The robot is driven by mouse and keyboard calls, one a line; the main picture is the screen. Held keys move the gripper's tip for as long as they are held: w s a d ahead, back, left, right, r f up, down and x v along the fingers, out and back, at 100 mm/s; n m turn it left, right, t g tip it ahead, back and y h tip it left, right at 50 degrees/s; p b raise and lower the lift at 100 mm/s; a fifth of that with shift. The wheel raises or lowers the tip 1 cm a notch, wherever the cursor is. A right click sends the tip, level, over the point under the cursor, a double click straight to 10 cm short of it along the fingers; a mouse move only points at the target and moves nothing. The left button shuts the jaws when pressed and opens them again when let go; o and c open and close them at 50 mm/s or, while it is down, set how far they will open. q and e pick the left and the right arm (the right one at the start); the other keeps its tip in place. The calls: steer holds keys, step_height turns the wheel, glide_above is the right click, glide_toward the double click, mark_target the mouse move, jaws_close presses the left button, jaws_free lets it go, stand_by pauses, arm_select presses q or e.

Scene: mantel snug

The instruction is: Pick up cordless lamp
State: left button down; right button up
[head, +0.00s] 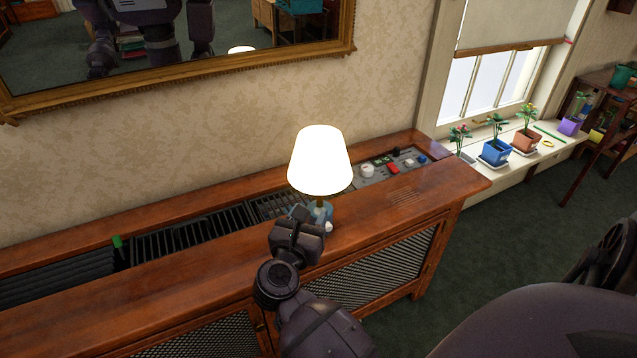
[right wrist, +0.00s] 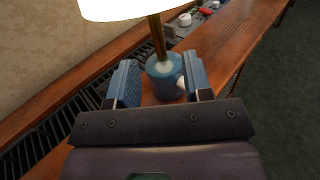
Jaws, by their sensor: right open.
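The cordless lamp (head: 320,162) stands upright on the wooden radiator cover, its white shade lit. Its brass stem and round blue base (right wrist: 163,78) show in the right wrist view, with a small white knob on the base's right side. My right gripper (head: 304,217) reaches in from the front, just before the lamp base. In the right wrist view my right gripper (right wrist: 157,84) is open, with one blue-padded finger on each side of the base. I cannot tell whether either finger touches it. The top of the shade is cut off there. My left gripper is not in view.
The wooden radiator cover (head: 195,265) has a slotted black grille along its top. A control panel (head: 378,172) with knobs lies right of the lamp. A gilt mirror (head: 190,72) hangs behind. Potted plants (head: 495,150) stand on the windowsill at right.

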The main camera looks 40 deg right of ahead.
mark_target(319, 209)
steer(key=shift+x, duration=3.65)
steer(key=shift+w+a+f, duration=0.1)
steer(key=shift+w+a, duration=0.05)
steer(key=shift+w, duration=0.05)
steer(key=shift+c, duration=0.3)
jaws_close()
